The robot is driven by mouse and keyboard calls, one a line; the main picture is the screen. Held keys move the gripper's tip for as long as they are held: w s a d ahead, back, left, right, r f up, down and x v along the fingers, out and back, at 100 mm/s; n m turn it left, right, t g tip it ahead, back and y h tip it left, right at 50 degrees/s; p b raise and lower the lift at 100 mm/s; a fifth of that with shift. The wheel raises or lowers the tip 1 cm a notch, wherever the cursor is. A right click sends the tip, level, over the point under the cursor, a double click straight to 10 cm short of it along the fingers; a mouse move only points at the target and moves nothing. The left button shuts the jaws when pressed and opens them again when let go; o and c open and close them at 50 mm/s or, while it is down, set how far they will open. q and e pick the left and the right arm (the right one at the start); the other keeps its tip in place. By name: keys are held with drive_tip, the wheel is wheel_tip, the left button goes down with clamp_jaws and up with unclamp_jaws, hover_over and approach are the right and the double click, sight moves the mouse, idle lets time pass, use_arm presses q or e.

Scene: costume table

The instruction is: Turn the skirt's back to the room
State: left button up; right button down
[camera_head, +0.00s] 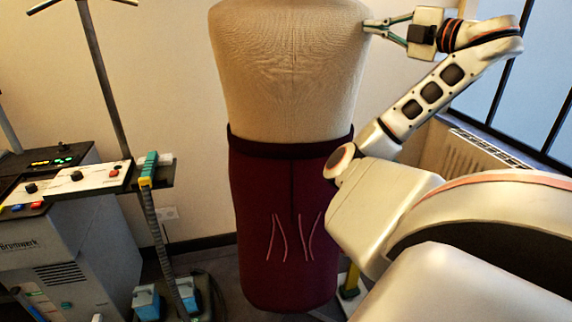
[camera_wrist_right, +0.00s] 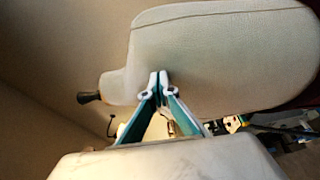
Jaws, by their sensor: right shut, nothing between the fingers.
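A dark red skirt (camera_head: 262,225) hangs on a beige dress form (camera_head: 290,60). It has a darker waistband, a dark vertical line at the middle and several pale curved lines below it. A red edge of the skirt (camera_wrist_right: 305,95) also shows at the right of the right wrist view. My right gripper (camera_head: 370,27) is at the upper right side of the form, well above the waistband. Its fingertips (camera_wrist_right: 158,80) are together with nothing between them, at or very close to the form's fabric; contact is unclear. My left gripper is out of view.
At left stand grey machines (camera_head: 60,240), a white control panel (camera_head: 75,182) and a dark stand (camera_head: 108,90). A window (camera_head: 520,90) and radiator (camera_head: 470,155) are at right behind my right arm. A dark knob (camera_wrist_right: 88,97) sticks out from the form.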

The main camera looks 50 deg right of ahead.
drive_tip(key=d, duration=0.1)
drive_tip(key=w+d, duration=0.1)
drive_tip(key=d, duration=0.1)
idle(0.4)
drive_tip(key=shift+w, duration=0.1)
